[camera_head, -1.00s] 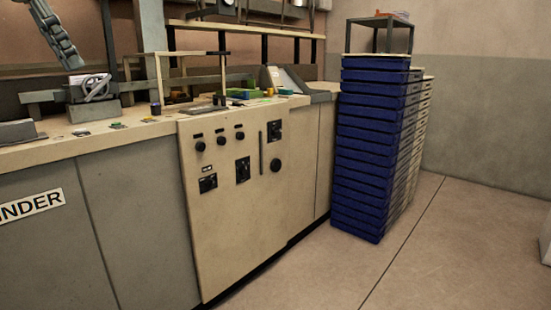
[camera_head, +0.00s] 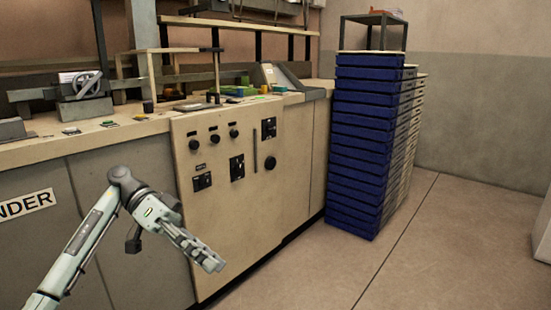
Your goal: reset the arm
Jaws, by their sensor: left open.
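My left arm comes in from the lower left, bent at a dark joint. My left gripper (camera_head: 212,261) is open, points down to the right, and holds nothing that I can see. It shows in front of the lower part of the cream control panel (camera_head: 225,212). My right gripper is not in view.
A long machine with a cream worktop (camera_head: 35,150) runs along the left, with small items on top. A tall stack of blue trays (camera_head: 358,145) stands at its right end, with a small dark stand (camera_head: 374,20) on top.

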